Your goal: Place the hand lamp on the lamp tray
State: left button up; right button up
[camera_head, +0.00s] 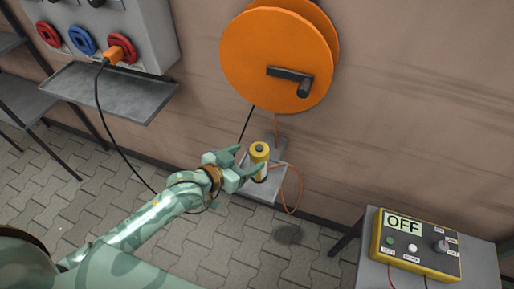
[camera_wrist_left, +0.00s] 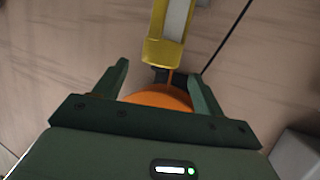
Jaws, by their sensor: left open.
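The hand lamp (camera_head: 260,152) is a yellow upright body with a dark grey top. It stands on or just over the small grey lamp tray (camera_head: 262,191) on the wall; the contact is hidden. My left gripper (camera_head: 246,163) is open, its fingers close by the lamp's left side. In the left wrist view the lamp (camera_wrist_left: 163,50) shows a pale strip and lies beyond the open fingers (camera_wrist_left: 160,75), roughly in line with the gap between them. I cannot tell whether a finger touches it. My right gripper is not in view.
A big orange cable reel (camera_head: 255,55) with a dark crank hangs above the tray. A thin orange cord loops beside the tray. A yellow box reading OFF (camera_head: 415,245) sits on a grey table at right. A socket panel (camera_head: 150,30) and grey shelf (camera_head: 100,90) are upper left.

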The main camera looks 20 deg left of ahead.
pick_arm(q)
jog(key=s+a+f+n+g+y, duration=0.1)
jog(key=s+a+f+g+y, duration=0.2)
jog(key=s+f, duration=0.7)
jog(key=s+a+f+n+g+y, duration=0.15)
jog(key=s+a+f, duration=0.45)
jog(key=f, duration=0.9)
jog(key=s+f+g, duration=0.2)
jog(key=s+f, duration=0.2)
jog(key=s, duration=0.6)
jog(key=s+d+f+m+g, duration=0.1)
jog(key=s+f+g, duration=0.2)
jog(key=s, duration=0.7)
jog(key=s+f+g+y, duration=0.1)
jog(key=s+f+g, duration=0.2)
jog(key=s, duration=0.7)
notch_tip(320, 180, down, 3)
jog(key=shift+s+d+r+p, duration=0.1)
jog(key=shift+s+d+p, duration=0.15)
jog(key=shift+s+p, duration=0.15)
